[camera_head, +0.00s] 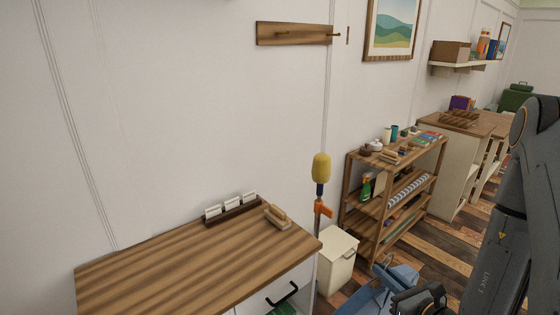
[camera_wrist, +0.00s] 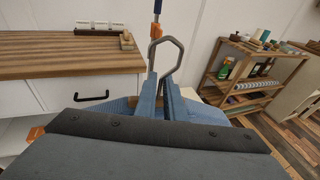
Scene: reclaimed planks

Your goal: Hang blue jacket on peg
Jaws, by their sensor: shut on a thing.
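The blue jacket (camera_head: 372,300) is at the bottom of the head view, in front of the shelf unit. My gripper (camera_head: 416,298) is beside it, shut on it near its top. In the wrist view the blue jacket (camera_wrist: 120,106) spreads to both sides below the jaws, and a grey metal loop (camera_wrist: 164,50) stands up above it. The exact grip point is partly hidden. The wooden peg rail (camera_head: 294,34) is high on the white wall, well above and left of my gripper. It has pegs, one near its middle and one near its right end.
A wooden-topped cabinet (camera_head: 180,270) stands at the left, with a card holder (camera_head: 232,210) and a brush (camera_head: 277,216) on it. A yellow duster (camera_head: 321,170) stands upright by its corner. A white bin (camera_head: 337,258) and a loaded shelf unit (camera_head: 395,190) stand right.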

